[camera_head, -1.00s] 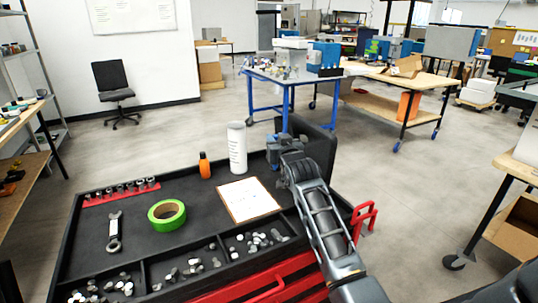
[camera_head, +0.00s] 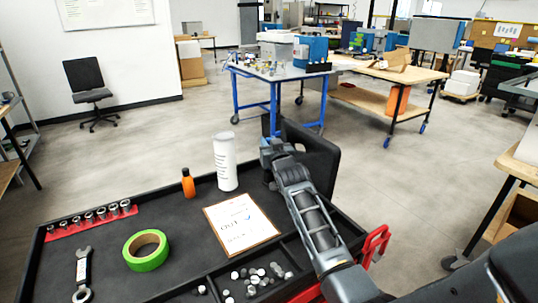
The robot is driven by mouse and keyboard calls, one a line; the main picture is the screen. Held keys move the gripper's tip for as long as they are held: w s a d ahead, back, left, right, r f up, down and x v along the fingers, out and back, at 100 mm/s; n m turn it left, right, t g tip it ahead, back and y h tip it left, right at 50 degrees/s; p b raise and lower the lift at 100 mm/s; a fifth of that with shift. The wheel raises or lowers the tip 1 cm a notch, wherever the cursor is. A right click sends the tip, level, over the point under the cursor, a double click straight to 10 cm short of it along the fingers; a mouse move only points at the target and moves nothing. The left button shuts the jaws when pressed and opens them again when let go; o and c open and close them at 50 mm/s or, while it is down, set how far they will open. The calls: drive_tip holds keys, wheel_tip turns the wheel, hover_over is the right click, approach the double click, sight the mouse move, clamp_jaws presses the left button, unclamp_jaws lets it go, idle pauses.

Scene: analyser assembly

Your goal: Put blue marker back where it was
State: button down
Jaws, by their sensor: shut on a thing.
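My gripper (camera_head: 274,158) is at the far right corner of the black tool cart top (camera_head: 165,207), in front of a dark upright panel (camera_head: 312,158). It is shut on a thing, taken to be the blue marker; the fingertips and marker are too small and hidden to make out. A clipboard with a white sheet (camera_head: 238,226) lies flat on the cart, left of my arm. The sheet bears dark writing and a small blue mark. No loose blue marker shows on the cart top.
A white cylinder (camera_head: 225,163) and an orange bottle (camera_head: 188,184) stand behind the clipboard. Green tape (camera_head: 146,250), a wrench (camera_head: 82,274), a red socket rail (camera_head: 91,219) and bins of bolts (camera_head: 257,282) are on the cart. A blue-legged table (camera_head: 277,72) stands beyond.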

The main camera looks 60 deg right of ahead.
drive_tip(key=shift+a+f, duration=0.1)
drive_tip(key=shift+f, duration=1.65)
drive_tip(key=shift+f, duration=0.1)
drive_tip(key=shift+f+b, duration=0.15)
drive_tip(key=shift+b, duration=0.15)
drive_tip(key=c, duration=0.9)
unclamp_jaws()
drive_tip(key=shift+r, duration=0.25)
drive_tip(key=b+v, duration=0.1)
drive_tip(key=v, duration=1.1)
